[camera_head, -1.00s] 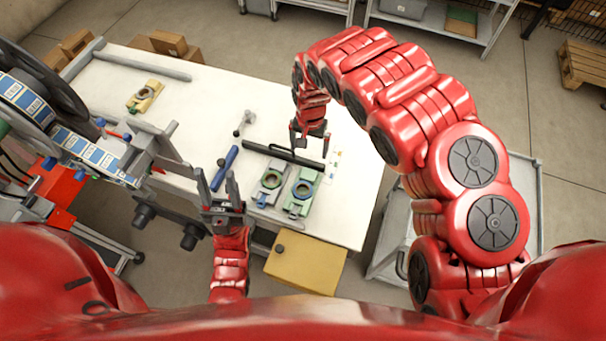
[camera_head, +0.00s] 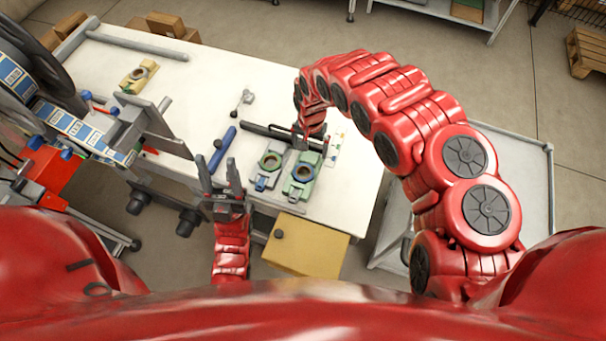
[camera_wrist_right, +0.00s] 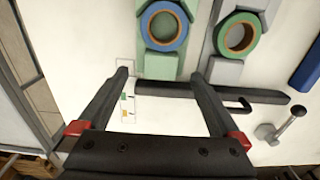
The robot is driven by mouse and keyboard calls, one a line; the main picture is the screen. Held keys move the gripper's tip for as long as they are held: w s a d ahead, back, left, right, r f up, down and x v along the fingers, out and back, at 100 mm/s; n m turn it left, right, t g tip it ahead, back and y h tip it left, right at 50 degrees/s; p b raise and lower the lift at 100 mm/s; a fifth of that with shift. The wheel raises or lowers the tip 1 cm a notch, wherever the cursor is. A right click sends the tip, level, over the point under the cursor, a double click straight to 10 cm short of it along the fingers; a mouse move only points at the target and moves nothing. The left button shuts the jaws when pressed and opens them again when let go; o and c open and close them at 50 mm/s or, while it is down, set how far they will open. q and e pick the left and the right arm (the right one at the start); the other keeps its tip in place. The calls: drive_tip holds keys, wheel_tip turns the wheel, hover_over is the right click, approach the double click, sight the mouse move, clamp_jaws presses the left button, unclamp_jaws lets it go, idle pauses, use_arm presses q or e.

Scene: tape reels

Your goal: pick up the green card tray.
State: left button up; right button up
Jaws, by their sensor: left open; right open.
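The green tray (camera_head: 302,178) lies on the white table near its front edge, with a ring-shaped reel on it. In the right wrist view the green tray (camera_wrist_right: 159,66) is at the top and its reel looks blue. My right gripper (camera_head: 307,146) is open and empty, at the tray's far end; in the wrist view its fingertips (camera_wrist_right: 160,76) stand either side of that end. I cannot tell the height between them. My left gripper (camera_head: 218,172) is open and empty, in front of the table edge, left of the trays.
A black bar (camera_wrist_right: 220,94) lies behind both trays. A blue rod (camera_head: 222,150), a metal lever piece (camera_head: 243,100) and a yellow tray (camera_head: 139,74) lie further left.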

sight(309, 159)
drive_tip(key=shift+s+a+f+p, duration=0.15)
drive_tip(key=shift+f+p, duration=0.4)
drive_tip(key=shift+f, duration=0.45)
drive_tip(key=shift+s+a+f+p, duration=0.1)
drive_tip(key=shift+f+p, duration=0.4)
drive_tip(key=shift+f, duration=0.45)
drive_tip(key=shift+d+f, duration=0.1)
drive_tip(key=shift+f, duration=0.65)
drive_tip(key=shift+c, duration=0.2)
clamp_jaws()
drive_tip(key=shift+w+r, duration=0.15)
drive_tip(key=shift+r, duration=0.05)
